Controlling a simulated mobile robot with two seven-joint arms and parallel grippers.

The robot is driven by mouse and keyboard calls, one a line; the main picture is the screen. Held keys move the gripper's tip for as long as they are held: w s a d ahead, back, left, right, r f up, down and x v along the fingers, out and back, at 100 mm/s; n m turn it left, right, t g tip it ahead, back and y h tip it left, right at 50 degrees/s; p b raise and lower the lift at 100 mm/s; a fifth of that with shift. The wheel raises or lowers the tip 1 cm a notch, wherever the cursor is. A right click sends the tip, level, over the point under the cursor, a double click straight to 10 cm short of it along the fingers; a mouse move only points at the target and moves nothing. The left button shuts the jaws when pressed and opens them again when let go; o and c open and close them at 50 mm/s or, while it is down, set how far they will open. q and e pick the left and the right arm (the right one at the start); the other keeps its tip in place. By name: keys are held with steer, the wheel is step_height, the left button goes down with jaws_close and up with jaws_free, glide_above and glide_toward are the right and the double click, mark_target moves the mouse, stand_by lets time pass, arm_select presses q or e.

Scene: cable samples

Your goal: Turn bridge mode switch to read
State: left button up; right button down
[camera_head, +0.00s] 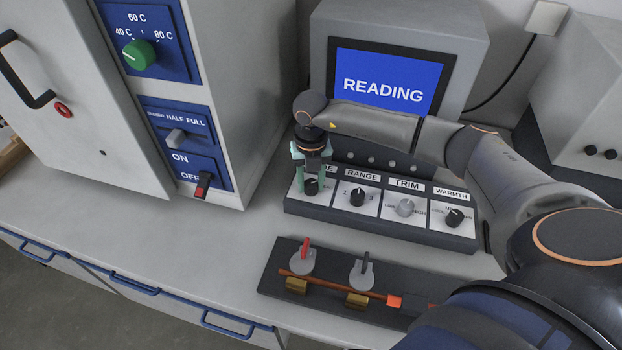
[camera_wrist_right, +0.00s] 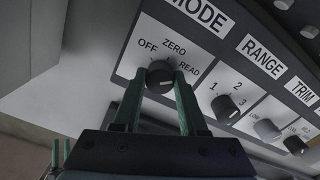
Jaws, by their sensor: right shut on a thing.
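The MODE switch is a black round knob (camera_head: 311,187) at the left end of the bridge's front panel. It shows larger in the right wrist view (camera_wrist_right: 160,77), with OFF, ZERO and READ printed around it. Its white mark is on the right side of the knob, towards READ. My right gripper (camera_head: 310,186) reaches down from above and is shut on this knob, one green finger on each side. The bridge screen (camera_head: 388,80) is blue and says READING. Two small green prongs (camera_wrist_right: 60,152) at the lower left of the wrist view look like my left gripper's fingers; their state is unclear.
The RANGE knob (camera_head: 357,197), TRIM knob (camera_head: 405,207) and WARMTH knob (camera_head: 454,217) stand in a row right of MODE. A clamp board (camera_head: 270,277) with a rod lies in front. A cabinet (camera_head: 226,100) stands left. Bare bench (camera_head: 180,250) is front left.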

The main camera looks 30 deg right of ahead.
mark_target(311, 183)
steer(key=shift+r+m, duration=0.1)
steer(key=shift+m, duration=0.7)
steer(key=shift+c, duration=2.2)
jaws_free()
step_height(311, 183, up, 12)
steer(key=shift+r, duration=0.2)
steer(key=shift+s, duration=0.1)
